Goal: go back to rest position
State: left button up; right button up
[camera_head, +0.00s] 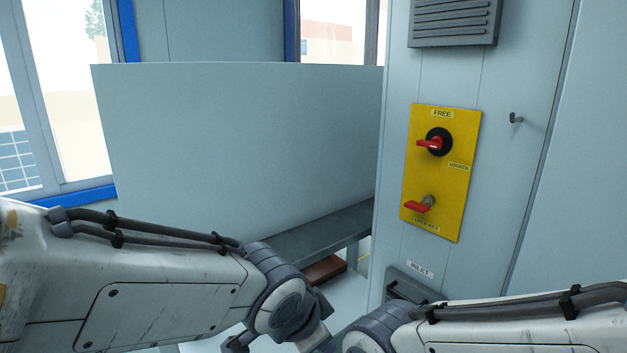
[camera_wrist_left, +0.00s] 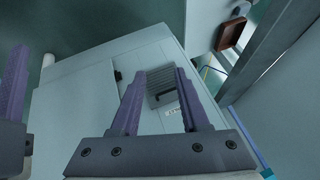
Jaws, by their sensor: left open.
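My left arm (camera_head: 150,300) comes in from the left in the head view and bends down at the bottom middle; its gripper is out of that view. In the left wrist view my left gripper (camera_wrist_left: 80,68) has its purple fingers apart with nothing between them. My right arm (camera_head: 530,325) comes in from the right along the bottom edge; its gripper does not show. The yellow panel (camera_head: 461,150) on the cabinet carries an upper red handle (camera_head: 429,144) and a lower red handle (camera_head: 416,206), both pointing left. Neither arm touches the panel.
A large pale board (camera_head: 240,145) stands behind a grey bench (camera_head: 325,228). A hook (camera_head: 516,118) and a grey vent (camera_head: 455,20) are on the cabinet. The inlet label (camera_head: 420,269) is low down. A brown box (camera_head: 323,269) lies under the bench; it also shows in the wrist view (camera_wrist_left: 231,35).

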pick_arm(q)
jog(key=s+a+f+n+g+y, duration=0.1)
jog(key=s+a+f+n+g, duration=0.15)
jog(key=s, duration=0.45)
jog(key=s+a+f+n+g+y, duration=0.1)
jog(key=s+a+f+n+g, duration=0.2)
jog(key=s, duration=0.5)
notch_tip(320, 180, up, 23)
jog(key=p, duration=2.4)
jog(key=shift+s+a+m, duration=0.25)
jog(key=shift+a+m, duration=0.05)
jog(key=shift+m, duration=0.05)
pick_arm(e)
notch_tip(320, 180, up, 24)
